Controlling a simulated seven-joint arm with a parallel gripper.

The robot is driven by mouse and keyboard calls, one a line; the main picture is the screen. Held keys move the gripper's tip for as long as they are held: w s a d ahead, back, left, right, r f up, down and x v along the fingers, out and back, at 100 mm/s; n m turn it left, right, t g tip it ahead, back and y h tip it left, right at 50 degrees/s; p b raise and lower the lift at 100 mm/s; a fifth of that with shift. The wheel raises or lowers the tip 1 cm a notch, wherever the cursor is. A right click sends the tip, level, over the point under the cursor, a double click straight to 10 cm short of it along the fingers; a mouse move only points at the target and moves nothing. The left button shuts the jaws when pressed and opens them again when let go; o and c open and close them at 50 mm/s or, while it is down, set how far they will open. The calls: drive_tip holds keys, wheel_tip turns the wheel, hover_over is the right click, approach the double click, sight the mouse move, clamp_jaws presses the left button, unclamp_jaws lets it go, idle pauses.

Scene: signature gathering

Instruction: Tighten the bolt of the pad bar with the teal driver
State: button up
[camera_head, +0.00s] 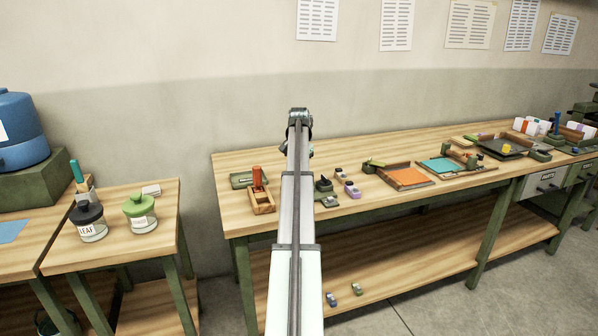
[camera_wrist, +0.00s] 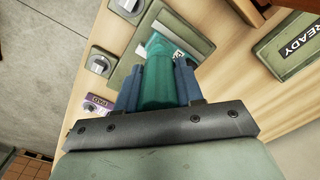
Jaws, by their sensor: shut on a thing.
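My gripper (camera_wrist: 157,75) is shut on the teal driver (camera_wrist: 158,72) in the wrist view, with a blue finger on each side of it. The driver points away from the wrist camera, towards a green plate (camera_wrist: 195,38) with a pale label. Its tip is hidden, so I cannot tell whether it touches anything. Grey round heads (camera_wrist: 98,63) show on green blocks nearby; I cannot tell which is the pad bar's bolt. In the head view my arm hides the driver.
A green box marked READY (camera_wrist: 292,45) lies at the right. In the head view, an orange-handled tool (camera_head: 257,178) stands in a wooden holder left of my arm. Small blocks, including a purple one (camera_head: 352,189), and an orange tray (camera_head: 408,178) lie to the right.

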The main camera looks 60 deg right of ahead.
drive_tip(key=shift+m, duration=1.2)
drive_tip(key=shift+n, duration=0.7)
drive_tip(key=shift+r, duration=0.15)
drive_tip(key=shift+r, duration=2.15)
